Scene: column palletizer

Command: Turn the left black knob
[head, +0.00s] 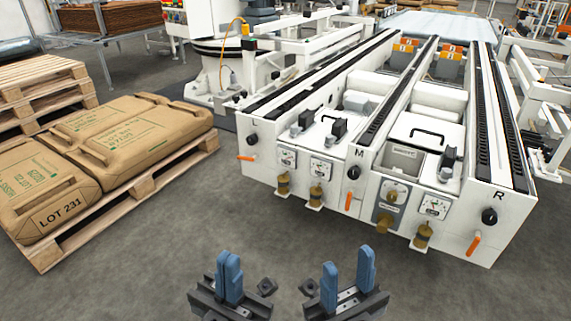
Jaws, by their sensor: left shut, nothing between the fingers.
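The left black knob (252,139) is on the white front face of the machine's left rail, below the letter L. An orange lever (246,158) sticks out just below it. A middle black knob (353,172) sits under the letter M, and a right black knob (489,216) under the letter R. My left gripper (229,262) is at the bottom of the head view, its blue fingers together with nothing between them. It is well apart from the left knob. My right gripper (347,265) is to its right, fingers apart and empty.
The white machine (275,188) has gauges (321,168) and brass fittings (316,196) projecting between the knobs. A wooden pallet (160,195) with brown sacks (130,130) stands on the left. Grey floor is clear between my grippers and the machine.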

